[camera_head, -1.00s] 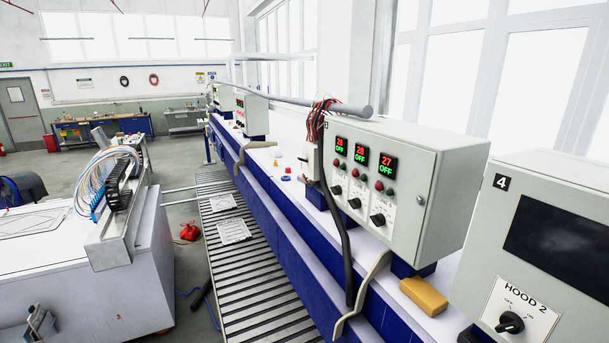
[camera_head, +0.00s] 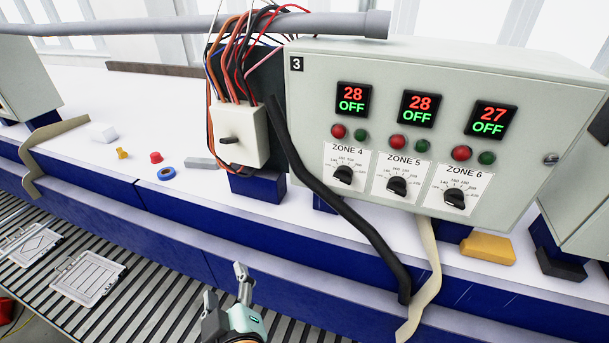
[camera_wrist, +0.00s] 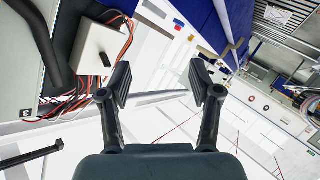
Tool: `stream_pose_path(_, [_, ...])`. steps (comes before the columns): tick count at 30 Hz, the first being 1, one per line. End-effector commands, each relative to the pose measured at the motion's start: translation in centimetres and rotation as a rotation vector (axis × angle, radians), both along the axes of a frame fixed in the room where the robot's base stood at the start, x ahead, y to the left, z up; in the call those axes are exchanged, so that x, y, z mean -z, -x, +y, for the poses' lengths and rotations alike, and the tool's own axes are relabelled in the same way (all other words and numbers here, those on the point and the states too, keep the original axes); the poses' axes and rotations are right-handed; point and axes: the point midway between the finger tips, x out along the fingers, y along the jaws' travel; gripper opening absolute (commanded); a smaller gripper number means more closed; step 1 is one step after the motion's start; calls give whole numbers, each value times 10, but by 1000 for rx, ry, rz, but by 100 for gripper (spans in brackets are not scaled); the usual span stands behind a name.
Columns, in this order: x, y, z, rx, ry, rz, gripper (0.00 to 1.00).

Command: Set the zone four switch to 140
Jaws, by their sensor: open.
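The zone four switch (camera_head: 343,175) is a black rotary knob on a white dial plate at the lower left of the grey control box (camera_head: 430,70) marked 3. Its dial carries OFF and temperature marks. The knob's exact setting is too small to tell. The display above it (camera_head: 353,99) reads 28 and OFF. My gripper (camera_head: 225,285) is at the bottom of the head view, below and left of the box, away from the switch. In the wrist view my gripper (camera_wrist: 160,85) has its fingers apart with nothing between them.
Zone 5 (camera_head: 396,187) and zone 6 (camera_head: 455,198) knobs sit right of zone four. A thick black cable (camera_head: 335,200) hangs close to the left of the switch. A white wired box (camera_head: 238,135) stands left. A yellow block (camera_head: 487,248) lies below the control box.

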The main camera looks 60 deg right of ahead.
Motion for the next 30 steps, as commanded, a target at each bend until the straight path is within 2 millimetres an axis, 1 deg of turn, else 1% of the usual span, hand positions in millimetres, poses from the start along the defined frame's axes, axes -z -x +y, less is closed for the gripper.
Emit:
stream_pose_path(1, [0,6,-55,127,145,43,63])
stream_pose_path(2, [-8,13,-84,201,239,84,63])
stream_pose_path(3, [-19,26,-120,295,354,150,63])
stream_pose_path(4, [-27,36,-143,361,428,202,63])
stream_pose_path(6, [-44,58,-183,483,564,319,63])
stream_pose_path(7, [-51,67,-195,523,606,359,63])
stream_pose_path(9, [-62,79,-211,582,666,428,63])
stream_pose_path(12, [-68,84,-216,602,690,458,63])
stream_pose_path(14, [-68,83,-218,601,689,457,63])
stream_pose_path(16, [-69,82,-225,600,687,457,63])
stream_pose_path(24, [-69,71,-273,599,685,455,63])
stream_pose_path(27, [-68,67,-284,598,685,453,63])
stream_pose_path(30, [-67,66,-290,597,685,453,63])
